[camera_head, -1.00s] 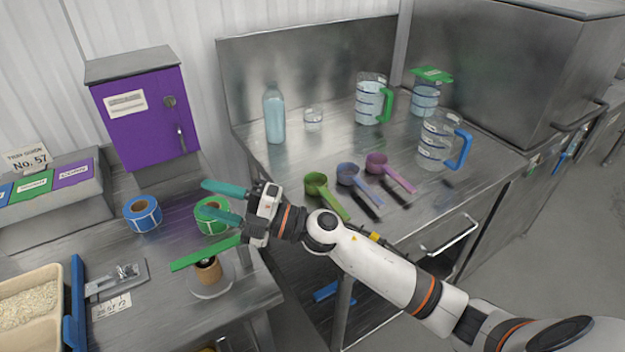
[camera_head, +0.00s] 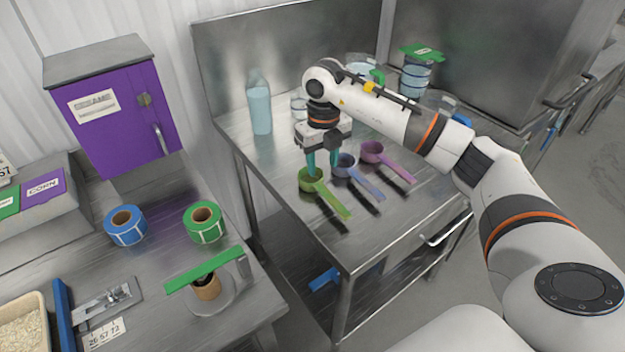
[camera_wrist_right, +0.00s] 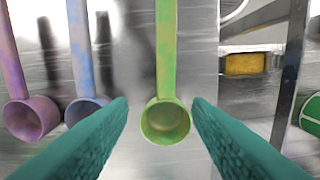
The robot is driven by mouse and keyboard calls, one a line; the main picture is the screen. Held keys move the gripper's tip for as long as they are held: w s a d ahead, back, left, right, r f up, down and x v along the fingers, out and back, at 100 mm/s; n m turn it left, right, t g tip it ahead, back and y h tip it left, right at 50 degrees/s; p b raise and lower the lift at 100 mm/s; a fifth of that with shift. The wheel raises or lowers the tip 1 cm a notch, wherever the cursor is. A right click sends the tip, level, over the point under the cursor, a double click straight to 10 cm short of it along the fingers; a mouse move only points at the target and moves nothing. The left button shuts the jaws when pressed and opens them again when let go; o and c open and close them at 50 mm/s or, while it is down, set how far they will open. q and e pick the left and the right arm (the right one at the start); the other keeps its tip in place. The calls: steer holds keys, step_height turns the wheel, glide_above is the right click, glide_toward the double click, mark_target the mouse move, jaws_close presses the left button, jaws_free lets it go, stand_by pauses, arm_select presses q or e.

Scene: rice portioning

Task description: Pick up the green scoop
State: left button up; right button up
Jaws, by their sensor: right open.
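The green scoop (camera_head: 327,196) lies on the steel table, its handle pointing toward the table's front edge. In the right wrist view the green scoop (camera_wrist_right: 166,100) shows between the two teal fingers, its cup low in the picture and its handle running up. My right gripper (camera_head: 322,172) points down over the scoop's cup in the head view. It is open and empty, one finger to each side of the scoop. In the right wrist view the gripper (camera_wrist_right: 160,118) shows no contact that I can make out. My left gripper is not in view.
A blue scoop (camera_head: 358,176) and a pink scoop (camera_head: 386,160) lie just right of the green one. A bottle (camera_head: 259,104) stands behind left. Measuring jugs, one with a green lid (camera_head: 423,53), stand behind the arm. Label rolls (camera_head: 126,226) sit on the left table.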

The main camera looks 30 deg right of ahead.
mark_target(319, 184)
step_height(319, 184, down, 2)
steer(key=shift+a+f+p, duration=0.2)
steer(key=shift+f+p, duration=0.3)
steer(key=shift+f, duration=0.1)
step_height(319, 184, down, 4)
steer(key=shift+w+a+r+p, duration=0.1)
steer(key=shift+a+r+p, duration=0.05)
steer(key=shift+p, duration=0.45)
steer(key=shift+f, duration=0.3)
steer(key=shift+c, duration=0.4)
jaws_close()
